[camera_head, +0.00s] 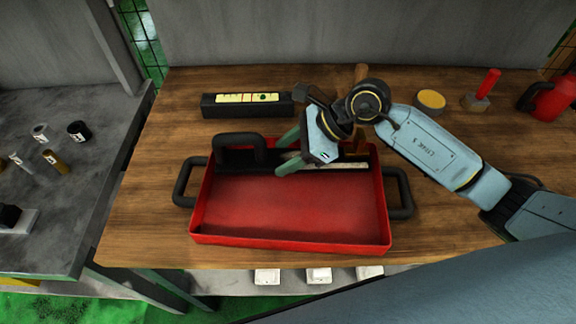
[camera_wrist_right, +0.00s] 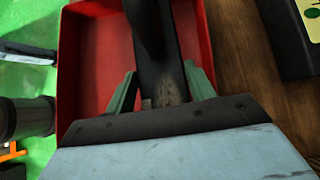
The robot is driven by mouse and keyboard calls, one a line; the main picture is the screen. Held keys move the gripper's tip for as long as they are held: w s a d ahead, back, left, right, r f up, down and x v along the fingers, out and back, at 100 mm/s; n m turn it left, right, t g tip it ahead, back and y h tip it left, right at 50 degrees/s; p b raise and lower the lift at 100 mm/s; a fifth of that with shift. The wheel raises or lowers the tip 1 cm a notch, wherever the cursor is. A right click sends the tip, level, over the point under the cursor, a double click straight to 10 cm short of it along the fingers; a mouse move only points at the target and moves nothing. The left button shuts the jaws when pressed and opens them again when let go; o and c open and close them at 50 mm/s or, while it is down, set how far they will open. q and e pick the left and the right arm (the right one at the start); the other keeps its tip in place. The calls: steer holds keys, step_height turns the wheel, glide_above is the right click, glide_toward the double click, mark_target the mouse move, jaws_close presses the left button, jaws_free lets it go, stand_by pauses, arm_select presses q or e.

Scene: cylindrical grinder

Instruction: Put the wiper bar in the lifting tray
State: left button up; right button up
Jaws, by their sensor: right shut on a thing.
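The lifting tray (camera_head: 290,213) is a red open box with black side handles, standing on the wooden bench. The wiper bar (camera_head: 240,149) is a long dark bar with a black loop handle at its left. It lies lengthwise along the back side of the tray, inside its outline; I cannot tell whether it touches the floor. My right gripper (camera_head: 284,157) reaches over the tray's back edge with its green fingers shut on the bar. The right wrist view shows the bar (camera_wrist_right: 158,60) between the fingers, above the red tray (camera_wrist_right: 95,50). My left gripper is not in view.
A black box with a yellow label (camera_head: 247,104) lies behind the tray. A yellow-topped tin (camera_head: 430,100), a red-handled tool (camera_head: 487,88) and a red can (camera_head: 552,97) stand at the right. A grey side table (camera_head: 65,205) with small parts is at the left.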

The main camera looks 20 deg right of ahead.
steer(key=shift+f, duration=1.8)
steer(key=shift+f, duration=0.1)
steer(key=o, duration=1.6)
steer(key=shift+f+b, duration=0.1)
steer(key=shift+b, duration=0.2)
steer(key=shift+o, duration=0.2)
steer(key=v, duration=1.2)
steer(key=shift+p, duration=0.3)
